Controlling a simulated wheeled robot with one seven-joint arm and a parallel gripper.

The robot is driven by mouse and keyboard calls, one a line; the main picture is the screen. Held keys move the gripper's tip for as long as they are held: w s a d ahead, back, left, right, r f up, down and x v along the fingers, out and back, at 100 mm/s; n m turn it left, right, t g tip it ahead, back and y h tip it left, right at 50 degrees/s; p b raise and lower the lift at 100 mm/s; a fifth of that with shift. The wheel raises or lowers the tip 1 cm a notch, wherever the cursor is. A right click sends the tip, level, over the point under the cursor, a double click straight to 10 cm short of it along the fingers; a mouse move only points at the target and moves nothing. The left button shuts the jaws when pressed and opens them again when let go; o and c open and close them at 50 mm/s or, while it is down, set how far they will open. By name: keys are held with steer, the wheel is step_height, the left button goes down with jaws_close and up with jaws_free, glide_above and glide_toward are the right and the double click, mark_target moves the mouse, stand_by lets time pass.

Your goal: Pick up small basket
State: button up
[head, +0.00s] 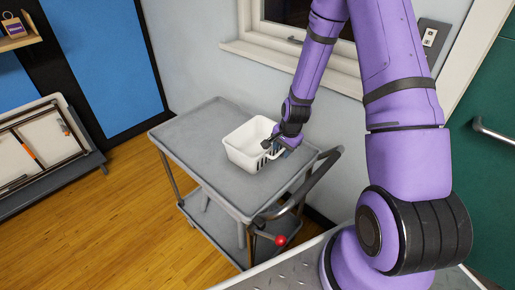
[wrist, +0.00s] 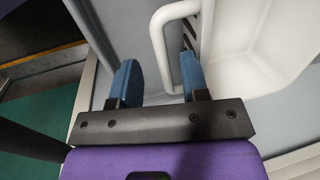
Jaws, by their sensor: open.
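A small white basket (head: 246,154) stands upright on the grey top of a utility cart (head: 185,136). My gripper (head: 277,147) is at the basket's right side in the head view, by its handle. In the wrist view, my gripper (wrist: 158,78) is open with two blue fingers. The basket's white handle (wrist: 160,40) shows between and beyond the fingertips, with the right finger close to the basket wall (wrist: 250,70). Whether a finger touches the basket is unclear. My gripper hides part of the basket's right side in the head view.
A wall and window sill (head: 285,62) stand close behind. A folded white table (head: 38,145) leans at left. The cart top left of the basket is clear.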

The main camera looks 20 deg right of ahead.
steer(key=shift+w+a+f, duration=0.1)
steer(key=shift+w+f, duration=0.1)
steer(key=shift+f, duration=0.55)
steer(key=shift+w+f, duration=0.2)
steer(key=shift+f, duration=0.5)
steer(key=shift+w+a+f, duration=0.1)
steer(key=shift+w+f, duration=0.1)
steer(key=shift+f, duration=0.55)
jaws_close()
